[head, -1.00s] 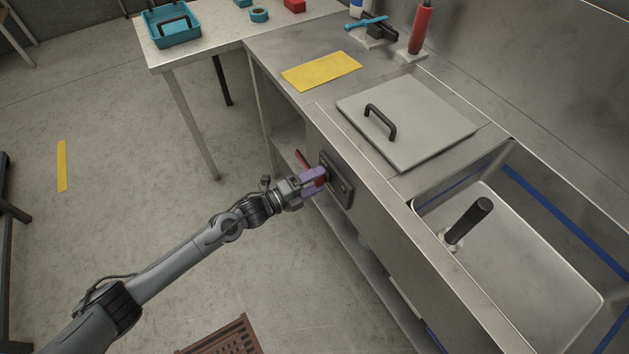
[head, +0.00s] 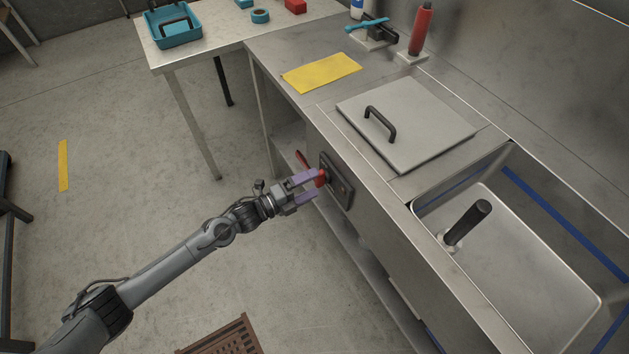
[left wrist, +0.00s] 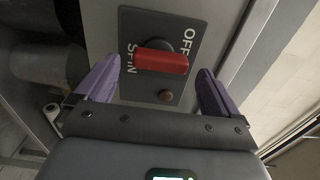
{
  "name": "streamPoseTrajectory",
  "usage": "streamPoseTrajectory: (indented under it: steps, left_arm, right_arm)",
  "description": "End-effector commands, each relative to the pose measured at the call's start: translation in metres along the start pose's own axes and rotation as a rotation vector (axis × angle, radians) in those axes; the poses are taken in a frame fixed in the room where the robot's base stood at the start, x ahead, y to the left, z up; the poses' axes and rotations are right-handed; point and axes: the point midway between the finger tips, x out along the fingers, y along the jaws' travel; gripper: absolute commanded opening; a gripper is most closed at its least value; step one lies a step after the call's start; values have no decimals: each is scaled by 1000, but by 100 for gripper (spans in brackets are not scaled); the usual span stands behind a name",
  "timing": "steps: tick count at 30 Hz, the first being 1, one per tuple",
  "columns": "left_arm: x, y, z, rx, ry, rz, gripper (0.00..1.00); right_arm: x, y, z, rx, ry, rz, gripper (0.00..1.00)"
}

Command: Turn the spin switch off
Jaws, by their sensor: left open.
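The spin switch is a red bar knob (head: 321,178) on a dark plate (head: 341,187) on the front of the steel counter. In the left wrist view the knob (left wrist: 160,62) lies crosswise, with the word SPIN to its left and OFF to its upper right. Which word it points at I cannot tell for sure. My left gripper (head: 315,186) is open in front of the plate, its purple fingers apart. In the left wrist view the fingers stand on either side of the knob, with gaps visible. My right gripper is not in view.
A round button (left wrist: 165,95) sits on the plate below the knob. The counter holds a grey lid with a black handle (head: 405,122), a yellow sheet (head: 321,72) and a sink (head: 530,275). A brown grate (head: 225,338) lies on the floor at the bottom.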

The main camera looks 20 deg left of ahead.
Motion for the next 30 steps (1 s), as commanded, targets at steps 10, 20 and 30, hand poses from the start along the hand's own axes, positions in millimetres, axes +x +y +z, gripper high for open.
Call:
streamPoseTrajectory:
  steps: [10,20,30]
  left_arm:
    - [-60,-2,0,0,1,3,96]
    - [-85,-1,0,0,1,1,96]
    - [-86,-1,0,0,1,0,96]
  right_arm:
    - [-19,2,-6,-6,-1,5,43]
    - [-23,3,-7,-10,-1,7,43]
    - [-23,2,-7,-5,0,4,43]
